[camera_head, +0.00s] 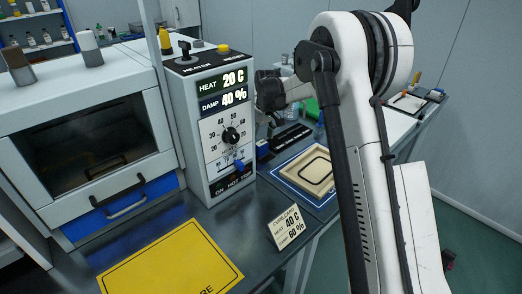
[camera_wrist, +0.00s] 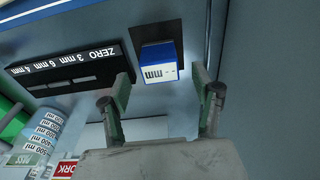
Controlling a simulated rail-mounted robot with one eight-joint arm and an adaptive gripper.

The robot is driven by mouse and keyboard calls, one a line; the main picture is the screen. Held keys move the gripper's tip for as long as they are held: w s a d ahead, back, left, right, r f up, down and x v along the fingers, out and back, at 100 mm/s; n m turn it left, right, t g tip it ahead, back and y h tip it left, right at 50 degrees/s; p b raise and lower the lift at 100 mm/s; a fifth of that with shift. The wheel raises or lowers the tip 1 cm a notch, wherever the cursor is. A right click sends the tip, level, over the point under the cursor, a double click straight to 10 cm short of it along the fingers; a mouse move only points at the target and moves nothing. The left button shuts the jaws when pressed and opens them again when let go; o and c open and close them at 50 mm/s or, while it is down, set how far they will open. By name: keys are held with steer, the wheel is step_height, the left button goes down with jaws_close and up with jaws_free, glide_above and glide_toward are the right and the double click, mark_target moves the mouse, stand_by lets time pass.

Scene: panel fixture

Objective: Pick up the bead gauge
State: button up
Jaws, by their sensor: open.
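A small blue box with a white face marked "mm" (camera_wrist: 160,71), which looks like the bead gauge, stands at the edge of a dark square pad in the wrist view. My gripper (camera_wrist: 163,88) is open, with one finger on each side of the box in the picture. No contact between the fingers and the box shows, and I cannot tell the exact gap in depth. In the head view my arm hides much of this area, and I cannot make out the gauge clearly there.
A black strip labelled ZERO, 3 mm, 6 mm, 4 mm (camera_wrist: 70,65) lies left of the gauge. Marked cylinders (camera_wrist: 50,128) stand at lower left. The head view shows a heater panel (camera_head: 218,130), a wooden frame on a blue mat (camera_head: 306,170), and a yellow sheet (camera_head: 170,262).

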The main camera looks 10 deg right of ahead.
mark_target(261, 149)
steer(key=shift+w+a+f, duration=0.1)
steer(key=shift+w+f, duration=0.05)
steer(key=shift+f, duration=1.35)
steer(key=shift+w+a+f, duration=0.1)
steer(key=shift+w+f, duration=0.05)
steer(key=shift+f, duration=1.35)
steer(key=c, duration=1.4)
steer(key=shift+r, duration=0.1)
